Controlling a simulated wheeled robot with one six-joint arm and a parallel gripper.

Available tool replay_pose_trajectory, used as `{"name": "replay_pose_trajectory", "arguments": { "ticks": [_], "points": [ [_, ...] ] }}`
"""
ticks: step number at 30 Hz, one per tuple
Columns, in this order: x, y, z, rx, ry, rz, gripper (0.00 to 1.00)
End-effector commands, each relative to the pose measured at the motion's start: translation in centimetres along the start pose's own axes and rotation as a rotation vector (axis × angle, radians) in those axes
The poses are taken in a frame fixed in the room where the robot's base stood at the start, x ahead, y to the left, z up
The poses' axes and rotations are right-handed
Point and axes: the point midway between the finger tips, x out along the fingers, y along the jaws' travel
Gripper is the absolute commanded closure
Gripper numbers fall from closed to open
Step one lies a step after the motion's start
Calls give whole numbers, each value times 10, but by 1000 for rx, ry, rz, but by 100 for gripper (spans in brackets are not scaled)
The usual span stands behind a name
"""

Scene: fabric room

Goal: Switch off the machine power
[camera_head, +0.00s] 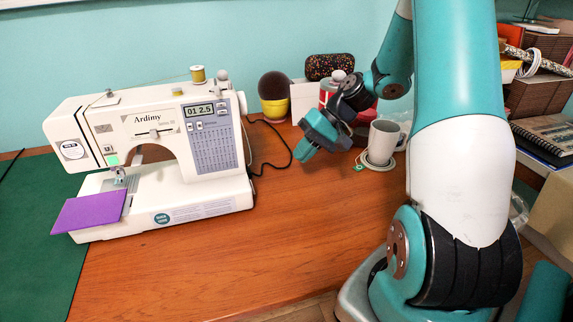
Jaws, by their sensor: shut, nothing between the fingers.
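A white sewing machine (140,135) marked "Ardimy" stands on the left part of the wooden table. Its small display (199,109) is lit and reads "01 2.5". A grey-blue stitch panel (213,149) lies below the display. I cannot make out a power switch; the machine's right end and back are mostly hidden. A black cable (272,162) runs on the table from the machine's right side. My gripper (303,152) is in the air to the right of the machine, apart from it, pointing down and left. It is shut and holds nothing.
A purple cloth (90,212) lies at the machine's left end. A yellow pot (275,108) and a patterned case (329,66) are at the back. A green mat (35,235) lies at left. The table front is clear.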

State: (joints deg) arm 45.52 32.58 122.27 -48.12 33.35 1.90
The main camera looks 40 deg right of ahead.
Motion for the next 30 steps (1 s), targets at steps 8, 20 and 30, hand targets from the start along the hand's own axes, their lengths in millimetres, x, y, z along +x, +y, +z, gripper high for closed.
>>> {"name": "replay_pose_trajectory", "arguments": {
  "ticks": [8,20,30],
  "points": [
    [60,1,1,-1,-7,0,100],
    [113,-21,1,-2,-3,2,100],
    [118,-25,1,-1,-1,2,100]
  ]
}}
